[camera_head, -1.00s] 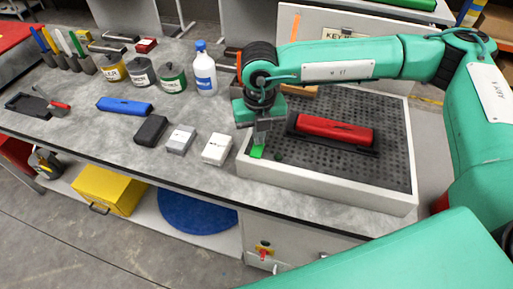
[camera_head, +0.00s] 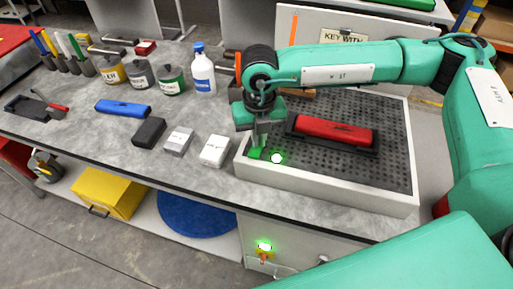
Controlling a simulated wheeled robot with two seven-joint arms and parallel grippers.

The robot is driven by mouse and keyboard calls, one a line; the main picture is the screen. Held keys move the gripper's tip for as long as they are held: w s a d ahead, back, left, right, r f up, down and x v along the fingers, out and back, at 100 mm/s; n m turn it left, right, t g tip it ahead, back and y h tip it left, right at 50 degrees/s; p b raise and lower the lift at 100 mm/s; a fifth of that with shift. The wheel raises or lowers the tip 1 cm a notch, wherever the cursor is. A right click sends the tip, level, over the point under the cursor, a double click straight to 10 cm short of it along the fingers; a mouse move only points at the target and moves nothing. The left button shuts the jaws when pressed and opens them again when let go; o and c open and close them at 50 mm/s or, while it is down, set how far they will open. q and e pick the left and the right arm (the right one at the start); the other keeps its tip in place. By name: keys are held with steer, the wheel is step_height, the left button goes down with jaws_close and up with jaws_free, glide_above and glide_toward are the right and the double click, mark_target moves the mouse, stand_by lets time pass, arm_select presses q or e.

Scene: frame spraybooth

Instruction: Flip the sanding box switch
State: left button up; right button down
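The sanding box (camera_head: 330,190) is a light grey box with a dark perforated top, on the right part of the bench. Its green switch (camera_head: 255,154) is at the box's near left corner. Beside the switch a small round lamp (camera_head: 277,158) glows white-green. My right gripper (camera_head: 260,142) points down, its fingers close together with nothing seen between them. Its tips are at the switch and partly cover it; whether they touch it I cannot tell. My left gripper is not in view.
A red sanding block (camera_head: 333,131) lies in a dark holder on the box top. Left of the box are white (camera_head: 214,151), grey (camera_head: 179,141) and black (camera_head: 149,132) blocks. A white bottle (camera_head: 203,70) stands behind. A green light (camera_head: 264,245) glows on the cabinet front below.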

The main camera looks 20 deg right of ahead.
steer(key=shift+d+r, duration=0.1)
steer(key=shift+r, duration=0.25)
steer(key=shift+a+r+p, duration=0.15)
steer(key=shift+r+p, duration=0.2)
steer(key=shift+r, duration=0.4)
steer(key=shift+a+r+p, duration=0.15)
steer(key=shift+r+p, duration=0.2)
steer(key=shift+r, duration=0.4)
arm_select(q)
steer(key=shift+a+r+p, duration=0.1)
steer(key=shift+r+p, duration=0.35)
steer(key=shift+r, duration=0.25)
arm_select(e)
steer(key=shift+r, duration=1.35)
